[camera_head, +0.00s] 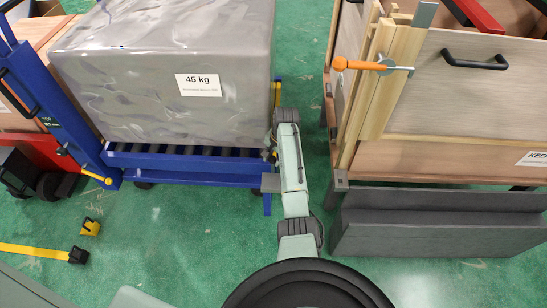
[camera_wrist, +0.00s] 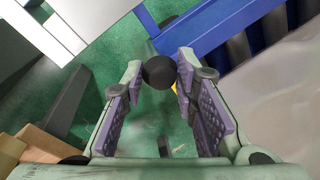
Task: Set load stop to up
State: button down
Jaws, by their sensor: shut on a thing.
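A grey wrapped load (camera_head: 165,70) with a "45 kg" label sits on the blue roller cart (camera_head: 190,178). My arm reaches to the right side of this cart, and my gripper is mostly hidden there in the camera_head view. In the camera_wrist view my gripper (camera_wrist: 160,75) is shut on a round black knob (camera_wrist: 158,73), held between the fingertips close to a blue frame bar (camera_wrist: 190,42). The knob appears to belong to the load stop; its lever is mostly hidden, with a small yellow part beside the right finger. I cannot tell whether the stop is up or down.
A yellow strap (camera_head: 35,250) lies at lower left.

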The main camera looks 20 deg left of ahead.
notch_tip(320, 180, up, 4)
jog(key=p, duration=0.2)
jog(key=shift+r+p, duration=0.2)
jog(key=shift+p, duration=0.15)
jog(key=shift+f, duration=0.15)
jog(key=shift+w, duration=0.1)
jog(key=c, duration=1.5)
grip_release()
jog(key=shift+o, duration=1.1)
notch_tip(320, 180, up, 12)
jog(key=d, duration=0.2)
jog(key=shift+s, duration=0.45)
